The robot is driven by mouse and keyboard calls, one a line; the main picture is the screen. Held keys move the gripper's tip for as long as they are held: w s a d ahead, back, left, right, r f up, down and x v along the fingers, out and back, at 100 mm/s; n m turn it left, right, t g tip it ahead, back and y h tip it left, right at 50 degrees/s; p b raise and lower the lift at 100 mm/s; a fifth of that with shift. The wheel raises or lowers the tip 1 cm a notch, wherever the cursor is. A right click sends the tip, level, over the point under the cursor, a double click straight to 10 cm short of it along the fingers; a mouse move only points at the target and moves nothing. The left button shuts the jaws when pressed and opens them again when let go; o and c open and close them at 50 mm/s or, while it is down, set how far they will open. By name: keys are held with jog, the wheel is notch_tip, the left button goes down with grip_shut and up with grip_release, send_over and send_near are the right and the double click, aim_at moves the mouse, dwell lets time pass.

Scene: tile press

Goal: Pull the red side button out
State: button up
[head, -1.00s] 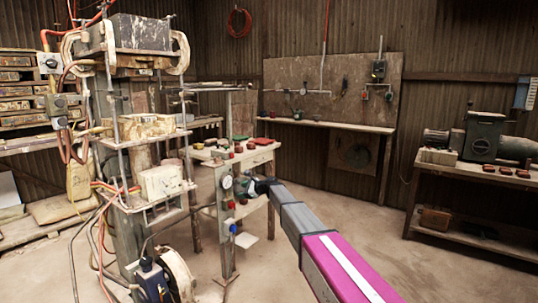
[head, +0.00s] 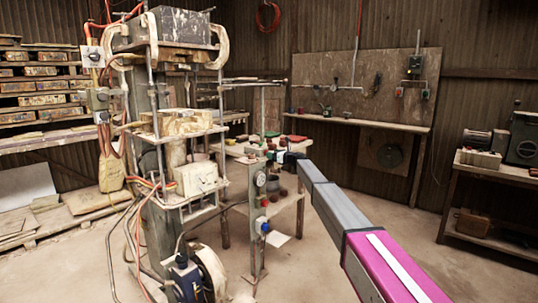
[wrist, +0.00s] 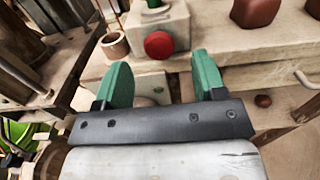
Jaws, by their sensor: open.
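The red button (wrist: 159,45) is a round cap on the front face of a pale box (wrist: 180,28) in the wrist view. My gripper (wrist: 160,72) is open, its green fingers spread wide with nothing between them. The button lies just beyond the fingertips, roughly midway between them in the picture; I see no contact. In the head view my gripper (head: 284,158) is small and dark beside the worktable, and I cannot make out the button's contact with it there.
A tall press (head: 165,130) with hoses stands at left. A post with a gauge (head: 260,180) stands beside my gripper. In the wrist view, a dark red block (wrist: 255,12) lies on the tabletop and a small cup (wrist: 115,45) stands left of the box. Open floor lies at right.

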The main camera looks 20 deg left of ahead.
jog(key=shift+x, duration=2)
grip_shut()
jog(key=shift+v, duration=0.8)
grip_release()
jog(key=shift+s, duration=0.1)
jog(key=v, duration=1)
jog(key=shift+s+d, duration=0.15)
jog(key=shift+d, duration=0.2)
